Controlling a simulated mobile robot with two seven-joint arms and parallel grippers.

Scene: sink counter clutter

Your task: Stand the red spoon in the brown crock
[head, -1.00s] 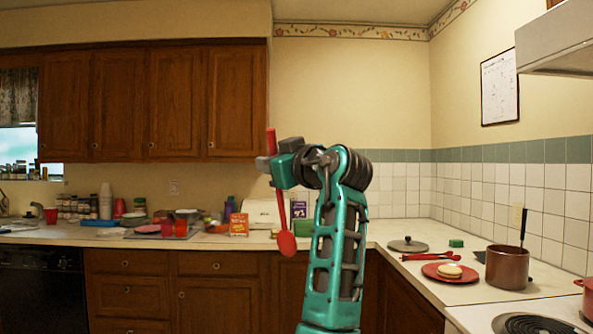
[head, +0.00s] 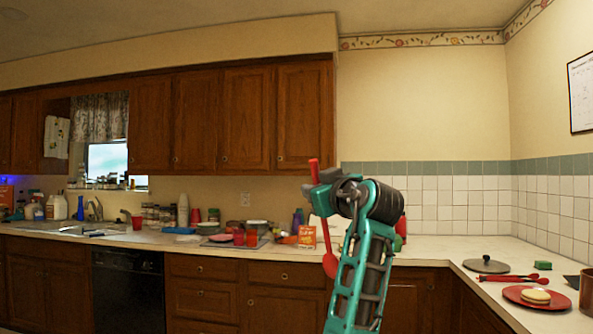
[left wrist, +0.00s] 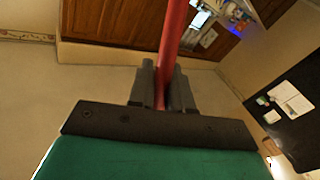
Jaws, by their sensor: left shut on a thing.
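The red spoon (head: 330,264) hangs almost upright in the head view, bowl down and handle up, slightly tilted. My left gripper (head: 316,184) is shut on its handle, in the air in front of the counter. In the left wrist view, the red handle (left wrist: 172,35) runs between the two dark fingers (left wrist: 162,90). A brown vessel (head: 587,293), which looks like the crock, is cut off by the right edge of the head view, far to the right of the spoon. Its opening is mostly out of view. My right gripper is not in view.
A red plate (head: 537,297) with a bun-like item, red utensils (head: 508,278), a grey lid (head: 486,265) and a green sponge (head: 543,265) lie on the right counter. Red cups (head: 251,239), boxes and bottles crowd the back counter. The corner counter has some free room.

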